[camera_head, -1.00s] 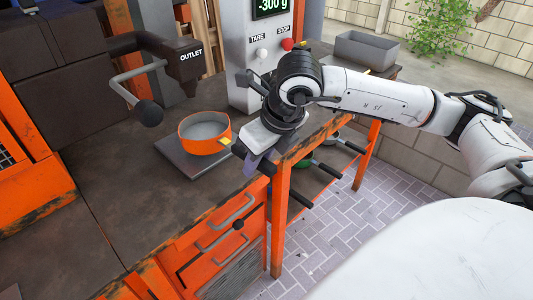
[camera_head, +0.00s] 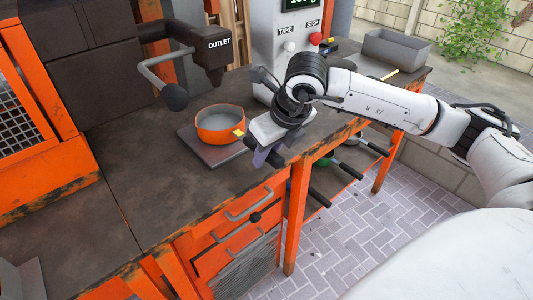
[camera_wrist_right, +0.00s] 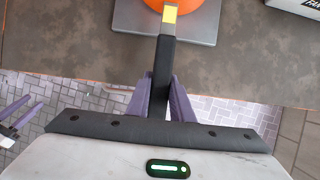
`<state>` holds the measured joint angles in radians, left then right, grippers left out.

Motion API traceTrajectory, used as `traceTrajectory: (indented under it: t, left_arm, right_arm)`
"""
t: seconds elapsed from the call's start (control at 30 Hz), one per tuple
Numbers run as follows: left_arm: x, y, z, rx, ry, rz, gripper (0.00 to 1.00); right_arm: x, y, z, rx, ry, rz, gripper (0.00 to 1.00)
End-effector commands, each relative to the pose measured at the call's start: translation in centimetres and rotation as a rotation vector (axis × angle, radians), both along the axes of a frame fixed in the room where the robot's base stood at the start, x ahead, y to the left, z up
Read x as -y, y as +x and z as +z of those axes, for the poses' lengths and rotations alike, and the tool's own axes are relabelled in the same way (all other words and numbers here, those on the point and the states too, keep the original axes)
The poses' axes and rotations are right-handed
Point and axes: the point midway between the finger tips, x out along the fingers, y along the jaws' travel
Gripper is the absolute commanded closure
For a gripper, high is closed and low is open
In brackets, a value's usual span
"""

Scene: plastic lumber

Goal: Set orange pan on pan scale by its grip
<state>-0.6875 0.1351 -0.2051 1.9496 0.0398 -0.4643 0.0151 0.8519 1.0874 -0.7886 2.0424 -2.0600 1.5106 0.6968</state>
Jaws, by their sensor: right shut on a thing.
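The orange pan (camera_head: 220,134) is over the flat grey pan scale plate (camera_head: 200,156) on the dark bench. It looks level and low on the plate; I cannot tell for sure whether it touches. My right gripper (camera_head: 266,153) is shut on the pan's black grip, at the bench's front edge. In the right wrist view the grip (camera_wrist_right: 162,72), with a yellow band, runs between the purple fingers (camera_wrist_right: 162,105) to the pan (camera_wrist_right: 180,6). My left gripper (camera_wrist_right: 20,112) shows at that view's left edge, its fingers apart and empty.
The outlet (camera_head: 211,58) and its lever (camera_head: 174,96) overhang the bench behind the pan. The scale's column (camera_head: 274,45) with TARE and STOP buttons stands behind my right gripper. A grey bin (camera_head: 396,48) is at the back right. The bench's left part is clear.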

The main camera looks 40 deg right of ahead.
Motion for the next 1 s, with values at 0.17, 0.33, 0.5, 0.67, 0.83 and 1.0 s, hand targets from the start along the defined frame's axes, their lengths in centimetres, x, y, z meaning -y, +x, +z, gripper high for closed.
traceTrajectory:
  t: [0.17,0.33,0.5,0.67,0.83,1.0]
  left_arm:
    - [0.0,0.1,0.0,0.0,0.0,0.0,0.58]
    - [0.0,0.1,-0.1,-0.001,0.0,0.003,0.58]
    - [-0.2,0.1,-0.2,-0.002,0.001,0.005,0.58]
    - [-0.3,0.1,-0.2,-0.001,0.002,0.006,0.58]
    - [-0.3,0.1,-0.3,-0.001,0.003,0.007,0.58]
    - [-0.3,0.1,-0.3,-0.001,0.003,0.007,0.58]
  right_arm:
    - [0.0,-0.1,-0.2,-0.007,-0.001,0.001,0.73]
    - [0.0,-0.1,-0.2,-0.007,-0.001,0.001,0.58]
    - [0.0,-0.3,-0.4,-0.013,-0.001,0.001,0.58]
    - [0.1,-0.5,0.7,-0.007,-0.001,0.0,0.58]
    - [0.1,-1.6,3.6,-0.003,-0.001,0.002,0.58]
    - [0.2,-2.9,6.7,-0.002,-0.001,0.0,0.58]
